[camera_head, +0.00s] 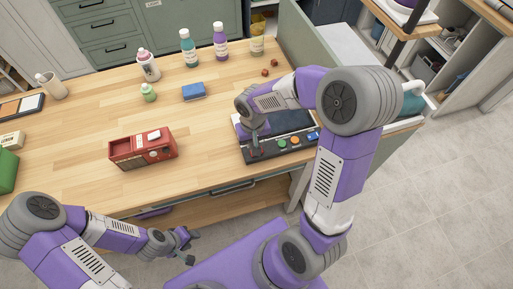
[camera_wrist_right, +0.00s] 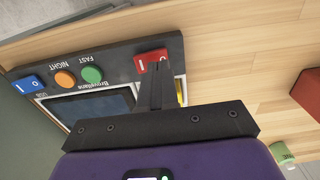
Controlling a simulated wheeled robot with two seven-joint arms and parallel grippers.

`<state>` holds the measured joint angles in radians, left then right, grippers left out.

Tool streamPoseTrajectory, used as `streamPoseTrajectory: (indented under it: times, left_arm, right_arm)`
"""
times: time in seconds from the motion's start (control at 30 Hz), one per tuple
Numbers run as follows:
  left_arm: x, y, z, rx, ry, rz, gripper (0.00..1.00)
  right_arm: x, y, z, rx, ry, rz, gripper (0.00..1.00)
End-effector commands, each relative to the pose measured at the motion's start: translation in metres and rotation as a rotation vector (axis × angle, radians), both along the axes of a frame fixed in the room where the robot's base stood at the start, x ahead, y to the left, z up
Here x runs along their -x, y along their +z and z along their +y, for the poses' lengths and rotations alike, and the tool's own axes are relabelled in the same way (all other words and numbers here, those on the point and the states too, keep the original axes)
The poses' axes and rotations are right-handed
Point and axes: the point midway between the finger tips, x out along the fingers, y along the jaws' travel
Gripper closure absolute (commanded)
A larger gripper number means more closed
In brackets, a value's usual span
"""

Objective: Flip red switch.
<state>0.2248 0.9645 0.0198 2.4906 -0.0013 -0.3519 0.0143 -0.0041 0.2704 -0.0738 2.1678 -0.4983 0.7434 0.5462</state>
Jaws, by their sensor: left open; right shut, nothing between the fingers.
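The red switch (camera_wrist_right: 144,62) sits at the end of a dark control panel (camera_wrist_right: 112,52) in the right wrist view, with white I and O marks on it. My right gripper (camera_wrist_right: 157,72) is shut and empty, its fingertips right at the red switch and covering part of it. I cannot tell whether they touch. In the head view the panel's device (camera_head: 280,148) lies at the counter's right front, and my right gripper (camera_head: 256,150) points down at its left end, hiding the red switch. My left gripper (camera_head: 187,246) is open and empty in front of the counter.
The panel also has a blue switch (camera_wrist_right: 27,85), an orange button (camera_wrist_right: 65,78) and a green button (camera_wrist_right: 91,74). A red box-shaped device (camera_head: 142,149) stands left of the panel. A blue sponge (camera_head: 193,91) and several bottles stand farther back. Bare wood lies between.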

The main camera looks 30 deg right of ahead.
Motion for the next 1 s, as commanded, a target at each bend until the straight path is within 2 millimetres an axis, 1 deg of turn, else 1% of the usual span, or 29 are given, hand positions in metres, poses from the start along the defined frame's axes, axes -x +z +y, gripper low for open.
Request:
streamPoseTrajectory:
  times: [0.03,0.6,1.0]
  left_arm:
    - [0.0,0.006,0.0,0.0,0.0,0.0,0.57]
    - [0.0,0.04,0.0,0.0,0.0,0.0,0.57]
    - [0.0,0.039,0.0,0.0,0.0,0.0,0.57]
  right_arm:
    - [0.0,0.008,0.0,0.0,0.0,-0.001,1.0]
    - [0.0,0.051,0.0,0.0,0.0,0.0,1.0]
    - [0.0,0.051,0.0,0.0,0.0,0.0,1.0]
